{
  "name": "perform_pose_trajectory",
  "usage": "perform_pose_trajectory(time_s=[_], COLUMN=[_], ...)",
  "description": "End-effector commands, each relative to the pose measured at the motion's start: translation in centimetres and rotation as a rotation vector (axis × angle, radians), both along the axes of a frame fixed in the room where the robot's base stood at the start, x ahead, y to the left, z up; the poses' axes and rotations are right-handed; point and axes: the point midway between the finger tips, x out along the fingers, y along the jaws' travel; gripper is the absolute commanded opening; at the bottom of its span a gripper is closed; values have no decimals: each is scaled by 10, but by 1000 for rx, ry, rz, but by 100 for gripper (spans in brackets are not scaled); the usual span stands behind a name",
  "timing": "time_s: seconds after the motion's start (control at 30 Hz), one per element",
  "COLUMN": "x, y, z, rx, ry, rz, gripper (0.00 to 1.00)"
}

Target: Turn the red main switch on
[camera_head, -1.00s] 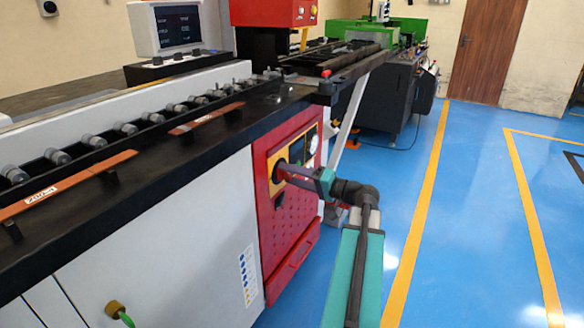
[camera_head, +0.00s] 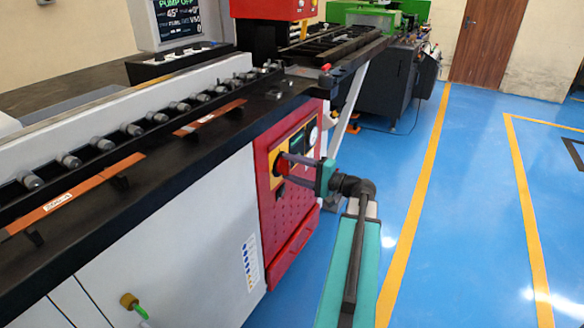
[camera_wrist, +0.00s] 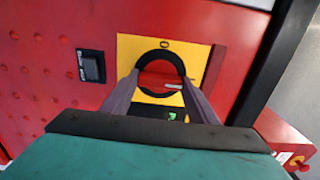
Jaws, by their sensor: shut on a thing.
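The red main switch (camera_head: 281,162) is a round knob on a yellow plate, set in the red cabinet front. In the wrist view the red knob (camera_wrist: 160,78) sits in a black ring, with a short white mark toward its right side. A small dark symbol is above the ring and a small green mark below it. My gripper (camera_head: 285,164) reaches in from the right and is shut on the knob. In the wrist view its two grey fingers (camera_wrist: 160,88) lie on either side of the knob and hide part of the ring.
The machine's screen (camera_head: 178,20) is lit and reads PUMP OFF. A small black rocker switch (camera_wrist: 91,67) sits left of the yellow plate. A black table edge (camera_head: 225,140) overhangs the red cabinet. The blue floor (camera_head: 470,200) on the right is free.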

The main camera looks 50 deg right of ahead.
Motion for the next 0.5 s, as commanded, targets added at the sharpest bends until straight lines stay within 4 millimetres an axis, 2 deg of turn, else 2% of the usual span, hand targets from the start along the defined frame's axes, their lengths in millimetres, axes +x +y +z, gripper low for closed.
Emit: perform_pose_trajectory(time_s=[0.17,0.2,0.3,0.5], x=[0,0,0,0], y=[1,1,1,0], z=[-1,-1,-1,0], rx=[4,4,3,2], ry=[2,2,1,0], rz=[3,3,3,1], gripper=[31,55,72,72])
